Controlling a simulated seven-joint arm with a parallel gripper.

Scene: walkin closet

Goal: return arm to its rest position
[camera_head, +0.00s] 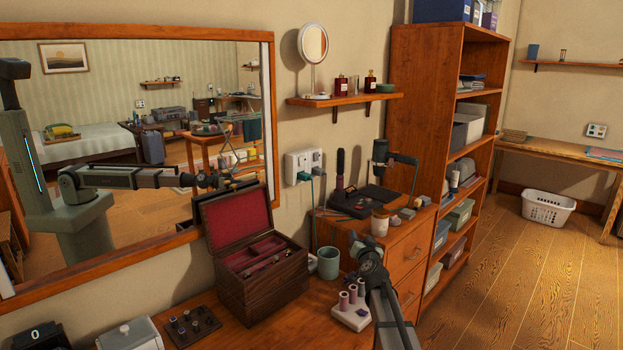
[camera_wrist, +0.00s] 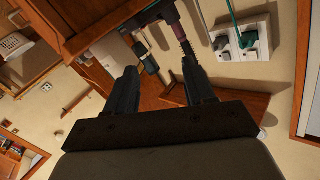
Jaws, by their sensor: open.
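My gripper (camera_head: 359,243) is at the end of my arm, which rises from the bottom right over the front of the dressing table. In the wrist view its two dark fingers (camera_wrist: 160,75) stand apart, and I see nothing held between them. In the head view it is beside the drawer unit (camera_head: 407,255), behind the pink rollers and to the right of the green cup. The fingertips are small and dark there.
An open jewellery box (camera_head: 262,283) and a green cup (camera_head: 328,262) stand to the left. Pink rollers (camera_head: 352,298) stand close to my arm. A hair dryer (camera_head: 380,152) and dark stand are on the drawer unit. A mirror (camera_head: 130,235) reflects my arm.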

